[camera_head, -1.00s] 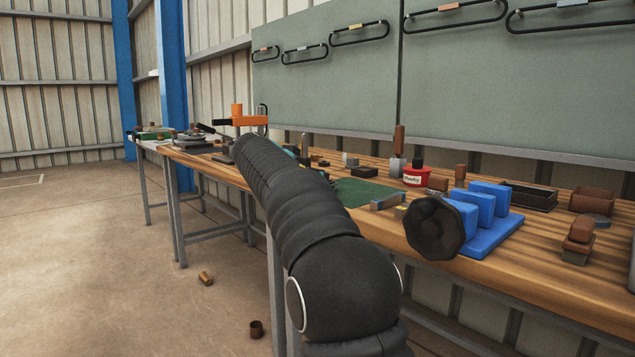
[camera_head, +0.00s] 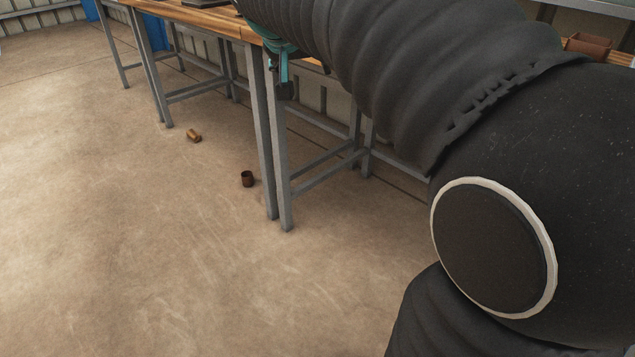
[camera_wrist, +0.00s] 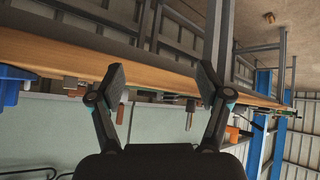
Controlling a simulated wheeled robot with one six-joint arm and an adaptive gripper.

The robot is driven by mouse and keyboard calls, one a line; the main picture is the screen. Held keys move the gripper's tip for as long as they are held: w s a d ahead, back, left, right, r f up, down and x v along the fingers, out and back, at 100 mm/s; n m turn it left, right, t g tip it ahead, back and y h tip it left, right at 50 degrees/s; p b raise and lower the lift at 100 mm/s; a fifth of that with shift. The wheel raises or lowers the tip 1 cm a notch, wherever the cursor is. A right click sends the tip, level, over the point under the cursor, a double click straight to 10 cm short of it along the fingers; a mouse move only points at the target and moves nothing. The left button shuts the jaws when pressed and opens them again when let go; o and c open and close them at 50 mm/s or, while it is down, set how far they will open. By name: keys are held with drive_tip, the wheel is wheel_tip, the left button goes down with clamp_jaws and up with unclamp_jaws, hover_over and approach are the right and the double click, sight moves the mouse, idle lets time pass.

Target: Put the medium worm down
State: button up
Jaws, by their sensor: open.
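My gripper (camera_wrist: 164,80) is open in the wrist view, with its two fingers wide apart and nothing held between them. The wrist picture is upside down, and the wooden bench (camera_wrist: 55,52) runs behind the fingers. Two small brown pieces lie on the floor: a tilted tan-brown one (camera_head: 193,135) and a dark cup-like one (camera_head: 247,178). I cannot tell whether either is the medium worm; I cannot single it out in either view.
The bench (camera_head: 205,22) stands on grey metal legs (camera_head: 278,150). The wrist view shows a blue block (camera_wrist: 10,90) and an orange part (camera_wrist: 232,133) by the bench. Open floor (camera_head: 120,260) lies in front.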

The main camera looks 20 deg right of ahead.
drive_tip(key=s+a+f+n+y, duration=0.2)
drive_tip(key=s+a+f+y, duration=0.1)
drive_tip(key=s+f, duration=0.6)
drive_tip(key=s+a+f+n+g+y, duration=0.1)
drive_tip(key=s+a+f, duration=0.4)
drive_tip(key=s+f, duration=0.5)
drive_tip(key=s+n+y, duration=0.1)
drive_tip(key=s+n, duration=0.1)
drive_tip(key=s, duration=0.5)
drive_tip(key=shift+s+a+y, duration=0.3)
drive_tip(key=shift+a+y, duration=0.1)
